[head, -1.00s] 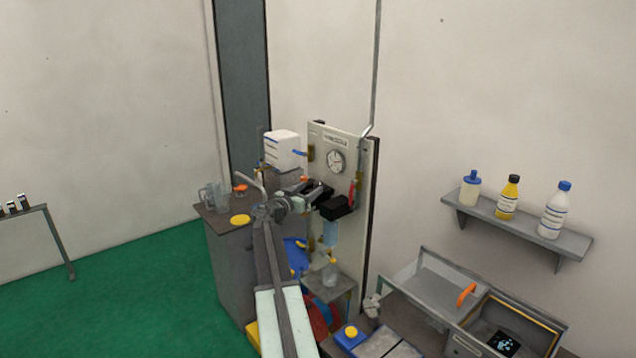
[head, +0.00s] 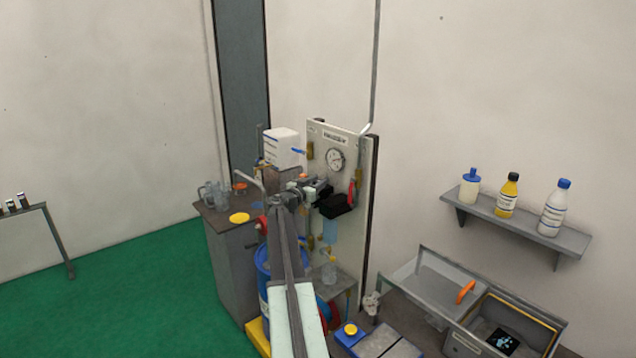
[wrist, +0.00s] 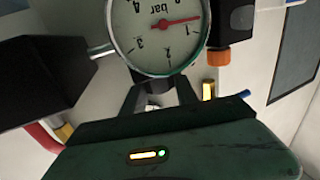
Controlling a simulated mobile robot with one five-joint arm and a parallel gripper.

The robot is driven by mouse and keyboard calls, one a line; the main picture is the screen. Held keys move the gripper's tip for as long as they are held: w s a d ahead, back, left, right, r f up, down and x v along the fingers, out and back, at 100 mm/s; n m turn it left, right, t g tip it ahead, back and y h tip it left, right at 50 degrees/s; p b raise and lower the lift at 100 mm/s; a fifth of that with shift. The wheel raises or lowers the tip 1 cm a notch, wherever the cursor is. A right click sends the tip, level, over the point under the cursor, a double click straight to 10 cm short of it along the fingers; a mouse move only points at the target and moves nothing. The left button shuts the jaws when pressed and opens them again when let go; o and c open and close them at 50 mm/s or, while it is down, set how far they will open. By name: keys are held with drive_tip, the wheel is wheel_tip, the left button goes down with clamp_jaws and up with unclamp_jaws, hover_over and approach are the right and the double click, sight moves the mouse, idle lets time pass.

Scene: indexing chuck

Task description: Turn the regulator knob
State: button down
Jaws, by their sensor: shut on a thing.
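The pressure gauge (head: 336,159) is on the upright panel (head: 356,235), just above my gripper in the head view. In the wrist view the round gauge (wrist: 157,30) appears upside down, its red needle near the 1. My gripper (wrist: 157,97) is in front of the panel beside the gauge, its dark fingers shut on a small part there, which I take for the regulator knob. The fingers and my green gripper body hide most of it. In the head view my gripper (head: 322,189) is small and the knob cannot be made out.
A black box (head: 337,206) is close to my gripper on the right. In the wrist view a black block with an orange cap (wrist: 218,58) is right of the gauge. A blue drum (head: 267,287) is below my arm. A shelf with bottles (head: 515,223) hangs at right.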

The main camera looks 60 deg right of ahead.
drive_tip(key=t, duration=0.1)
drive_tip(key=n+t, duration=0.1)
drive_tip(key=shift+s+a+n+t, duration=0.1)
drive_tip(key=shift+s+n+t, duration=0.15)
drive_tip(key=shift+n+t, duration=0.05)
drive_tip(key=shift+w+n+t+y, duration=0.15)
drive_tip(key=shift+n+t+y, duration=0.1)
drive_tip(key=shift+n+t, duration=0.5)
drive_tip(key=shift+w+n+t+y, duration=0.1)
drive_tip(key=shift+n+t+y, duration=0.25)
drive_tip(key=shift+t, duration=0.7)
drive_tip(key=c, duration=0.9)
unclamp_jaws()
drive_tip(key=shift+c, duration=0.2)
drive_tip(key=v, duration=0.7)
drive_tip(key=shift+a, duration=0.35)
